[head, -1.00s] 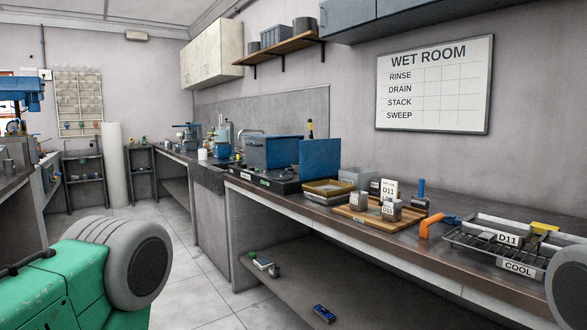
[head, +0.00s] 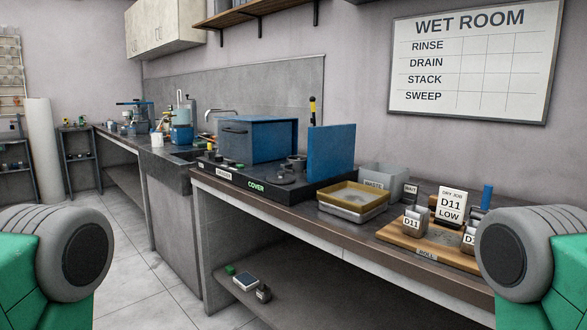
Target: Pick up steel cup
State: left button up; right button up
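A small steel cup (head: 413,224) with a white label stands upright on a wooden board (head: 400,243) on the bench at the right. A second similar steel cup (head: 468,236) with a "D" label stands further right on the board, partly hidden by my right arm. Which cup is the task's cannot be told from this view. Only green and grey upper parts of my two arms show at the lower left and lower right. Neither gripper is in view.
A tan-topped tray (head: 354,196) and a grey waste bin (head: 383,182) stand left of the board. A blue box (head: 258,139) and upright blue panel (head: 331,152) stand further left. Small items lie on the shelf (head: 300,282) below. The floor (head: 150,270) at left is clear.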

aim_at(416, 224)
jog(key=z, duration=0.5)
jog(key=i+j+z, duration=0.35)
jog(key=j+z, duration=0.15)
jog(key=j, duration=0.2)
jog(key=i+j+z, duration=0.1)
jog(key=j+z, duration=0.15)
jog(key=j, duration=0.15)
jog(key=i+j+z, duration=0.1)
jog(key=j+z, duration=0.2)
jog(key=j, duration=0.1)
